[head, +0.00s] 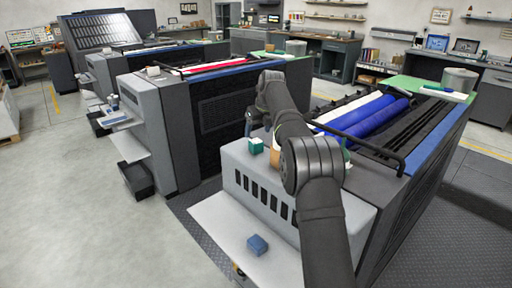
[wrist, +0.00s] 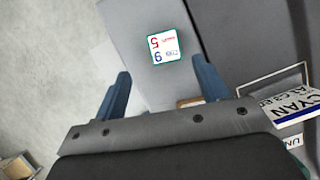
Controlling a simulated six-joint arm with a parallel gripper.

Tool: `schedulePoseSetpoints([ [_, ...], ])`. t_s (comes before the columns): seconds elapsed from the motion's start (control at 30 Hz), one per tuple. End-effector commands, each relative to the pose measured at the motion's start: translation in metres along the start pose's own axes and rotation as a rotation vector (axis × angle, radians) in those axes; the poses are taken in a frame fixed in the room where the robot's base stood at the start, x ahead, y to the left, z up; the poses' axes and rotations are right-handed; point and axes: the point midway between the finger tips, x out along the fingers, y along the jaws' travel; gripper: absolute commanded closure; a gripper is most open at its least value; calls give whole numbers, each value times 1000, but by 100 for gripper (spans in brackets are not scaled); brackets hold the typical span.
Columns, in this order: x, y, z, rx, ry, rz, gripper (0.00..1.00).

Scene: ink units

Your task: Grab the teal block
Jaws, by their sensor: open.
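The teal block (head: 256,146) sits on top of the grey cabinet of the nearest ink unit, just left of my arm in the head view. In the wrist view the teal block (wrist: 165,46) shows a white face with a thin teal edge and red and blue printed marks. My gripper (wrist: 161,66) is open, with its two blue fingers apart and nothing between them. The block lies just beyond the fingertips, roughly centred between them. In the head view my gripper (head: 249,124) is partly hidden by the arm and appears above the block.
A tan object (head: 275,156) stands right of the teal block, partly behind my arm. A sign reading CYAN (wrist: 297,108) is at the right of the wrist view. Blue and white rollers (head: 372,116) lie behind a black rail.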

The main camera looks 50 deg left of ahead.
Motion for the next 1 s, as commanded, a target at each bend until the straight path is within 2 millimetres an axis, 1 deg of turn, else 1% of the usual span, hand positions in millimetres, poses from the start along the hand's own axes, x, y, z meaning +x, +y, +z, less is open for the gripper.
schedulePoseSetpoints([
  [0.03,10,0,-1,0,3,1,33],
  [0.1,20,0,0,0,1,0,33],
  [0.43,40,-3,0,0,1,0,33],
  [0.6,63,-8,1,0,1,0,33],
  [0.7,77,-8,1,-1,1,0,33],
  [0.8,82,-8,1,0,0,0,33],
  [0.97,82,-8,1,0,0,0,33],
  [1.0,82,-8,1,0,0,0,39],
])
